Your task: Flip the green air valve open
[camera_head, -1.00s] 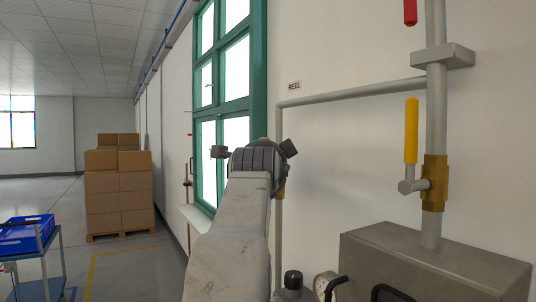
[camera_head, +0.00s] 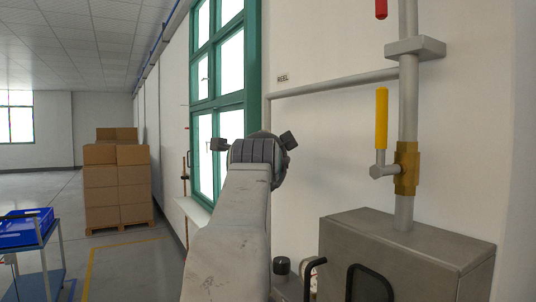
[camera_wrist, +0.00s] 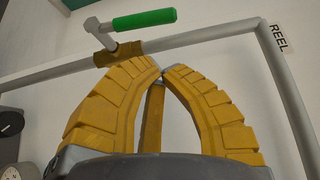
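The green valve handle (camera_wrist: 144,20) shows at the top of the wrist view. Its metal stem joins a brass body (camera_wrist: 118,53) on a grey pipe. The handle lies roughly along the pipe in the picture. My gripper (camera_wrist: 162,68) has its yellow ribbed fingers drawn together at the tips, with nothing visible held. The tips appear just below the brass body and pipe, and the handle is beyond them. I cannot tell the exact gap. In the head view my arm's end (camera_head: 255,152) covers that area, and the green handle is hidden.
A yellow-handled valve (camera_head: 381,120) and a red handle (camera_head: 381,8) are on a vertical pipe at right. A metal box (camera_head: 405,245) stands below them. A "REEL" label (camera_wrist: 278,38) is beside the pipe bend. Stacked cartons (camera_head: 115,185) and a cart with a blue crate (camera_head: 25,232) stand left.

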